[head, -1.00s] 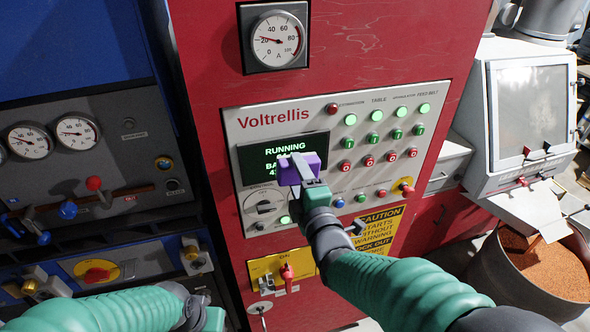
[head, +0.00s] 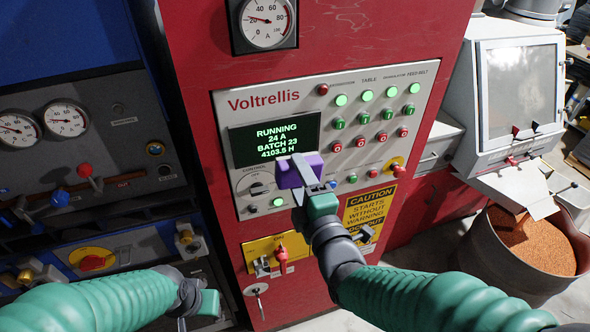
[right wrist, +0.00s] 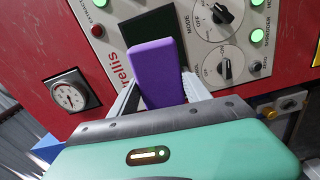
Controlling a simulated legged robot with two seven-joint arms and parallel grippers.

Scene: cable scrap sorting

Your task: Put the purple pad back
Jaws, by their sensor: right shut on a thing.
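The purple pad (head: 288,176) is a small purple block in my right gripper (head: 304,170). In the head view it shows in front of the Voltrellis control panel (head: 222,140), just below the lit green display (head: 243,139). In the right wrist view the pad (right wrist: 158,72) stands up between the pale fingers of the right gripper (right wrist: 165,88), with the panel behind it. I cannot tell whether it touches the panel. My left gripper (head: 207,305) is low at the left, and its fingers are mostly hidden.
The red cabinet (head: 300,60) carries lit buttons, knobs and a red-handled switch (head: 281,256) below. A blue machine with gauges (head: 65,119) stands at the left. A bin of orange granules (head: 530,245) stands at the right.

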